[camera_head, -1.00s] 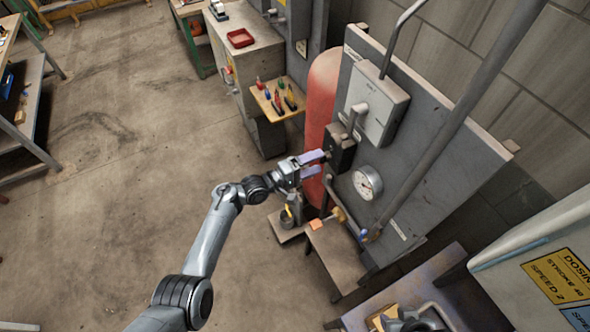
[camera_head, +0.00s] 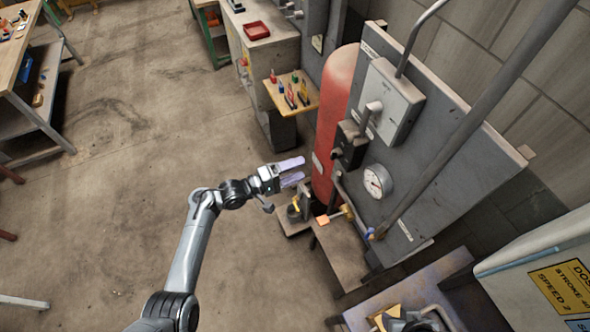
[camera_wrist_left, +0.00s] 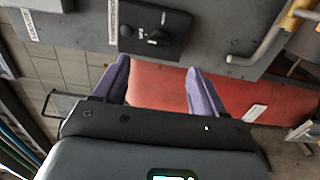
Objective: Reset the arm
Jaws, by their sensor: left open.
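My left arm (camera_head: 192,245) reaches up from the bottom of the head view. My left gripper (camera_head: 292,172) is open, with its two pale purple fingers apart and nothing between them. It hangs in the air to the left of the red cylinder (camera_head: 338,115) and the grey panel (camera_head: 440,165). In the left wrist view the open gripper (camera_wrist_left: 160,85) faces the red cylinder (camera_wrist_left: 165,88) and the black switch box (camera_wrist_left: 155,28) on the panel. The switch box also shows in the head view (camera_head: 348,146), clear of the fingers. My right gripper is not in view.
A gauge (camera_head: 377,181) and grey box (camera_head: 386,100) are on the panel. A small shelf with tools (camera_head: 303,104) juts out above my gripper in the picture. A low table (camera_head: 340,255) stands below right. The floor (camera_head: 110,200) at left is open.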

